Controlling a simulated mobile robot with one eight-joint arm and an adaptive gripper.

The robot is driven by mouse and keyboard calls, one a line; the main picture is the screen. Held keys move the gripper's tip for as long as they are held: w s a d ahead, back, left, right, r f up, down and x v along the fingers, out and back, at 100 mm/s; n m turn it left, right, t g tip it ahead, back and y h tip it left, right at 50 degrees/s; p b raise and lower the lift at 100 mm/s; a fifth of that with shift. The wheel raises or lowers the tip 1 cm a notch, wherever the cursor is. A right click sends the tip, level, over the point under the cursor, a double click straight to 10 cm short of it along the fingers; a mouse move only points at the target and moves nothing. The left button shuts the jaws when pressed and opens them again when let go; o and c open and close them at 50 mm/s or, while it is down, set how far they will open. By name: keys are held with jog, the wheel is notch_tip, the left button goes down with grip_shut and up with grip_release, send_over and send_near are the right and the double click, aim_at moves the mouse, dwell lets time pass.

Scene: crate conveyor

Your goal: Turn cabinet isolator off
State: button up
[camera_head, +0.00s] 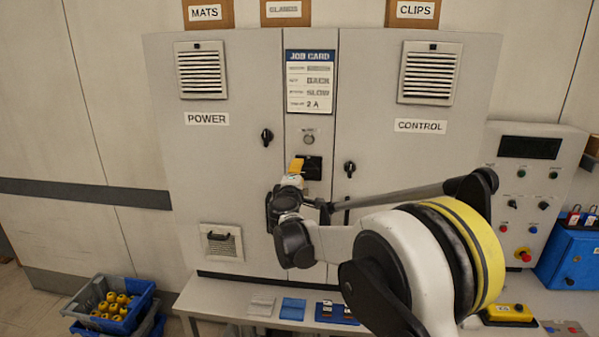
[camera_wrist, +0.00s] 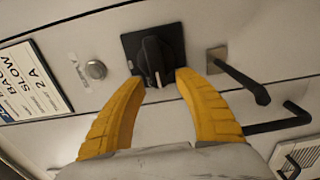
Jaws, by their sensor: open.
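The cabinet isolator is a black rotary knob on a square black plate (camera_head: 311,168), on the cabinet's narrow middle panel below the job card. In the wrist view the knob (camera_wrist: 152,58) has a pale mark at its lower end, and its grip runs roughly up and down the picture. My gripper (camera_head: 297,166) is in front of the plate and hides part of it. In the wrist view its two yellow fingers (camera_wrist: 157,77) are spread, with tips either side of the knob's lower end. Nothing is clearly gripped, and I cannot tell whether the fingers touch the knob.
The job card (camera_head: 309,82) and a round button (camera_head: 309,137) are above the isolator. A black lever handle (camera_wrist: 243,81) sticks out nearby. Door knobs (camera_head: 267,137) (camera_head: 349,168) flank the panel. A bench (camera_head: 215,295) stands below; a control console (camera_head: 530,185) is at right.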

jog(key=s, duration=1)
jog(key=shift+s, duration=0.4)
jog(key=shift+a, duration=0.1)
jog(key=s+d+f+m+g+h+b, duration=0.25)
jog(key=s+d+m, duration=0.35)
jog(key=d, duration=0.6)
jog(key=s+d+f+m+g+h+b, duration=0.15)
jog(key=s+d+m+g, duration=0.25)
jog(key=s+d, duration=0.6)
jog(key=s+d+f+m+g+y+b, duration=0.2)
jog(key=s+f, duration=0.5)
jog(key=s, duration=0.4)
jog(key=s+d+f+m+g+y+b, duration=0.2)
jog(key=s+f, duration=0.6)
jog(key=s, duration=0.4)
jog(key=d+m+b, duration=0.1)
jog(key=d+m, duration=0.1)
jog(key=m, duration=0.1)
jog(key=shift+s+m+y, duration=0.25)
jog(key=shift+m+y, duration=0.05)
jog(key=shift+c, duration=0.4)
